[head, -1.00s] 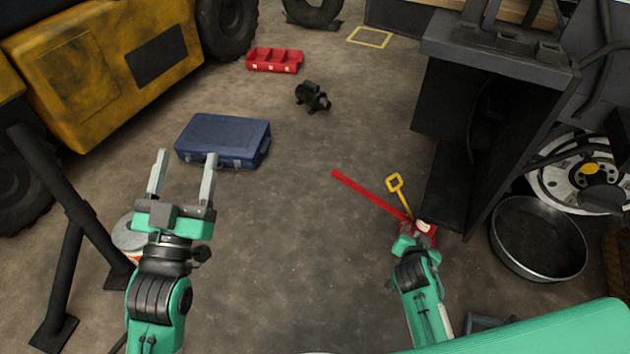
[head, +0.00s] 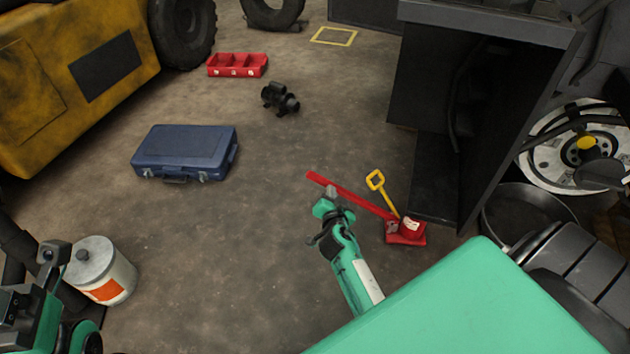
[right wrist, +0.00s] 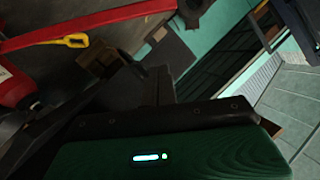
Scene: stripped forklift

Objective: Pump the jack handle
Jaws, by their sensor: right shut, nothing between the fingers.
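The red jack (head: 406,232) stands on the floor beside the dark forklift frame. Its long red handle (head: 360,197) slants up and to the left, with the free end at the upper left. A yellow loop-ended rod (head: 377,183) rises beside the handle. My right gripper (head: 332,193) is shut and empty, with its tip at the near side of the handle close to the free end. I cannot tell whether they touch. In the right wrist view the red handle (right wrist: 85,27) crosses the top. Of my left arm, only parts show at the lower left; its fingers are out of sight.
A blue case (head: 185,152), a red bin (head: 237,65) and a black part (head: 280,98) lie on the floor. A white bucket (head: 100,270) stands at lower left. The dark frame (head: 490,110) and a round pan (head: 525,210) bound the right. The middle floor is clear.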

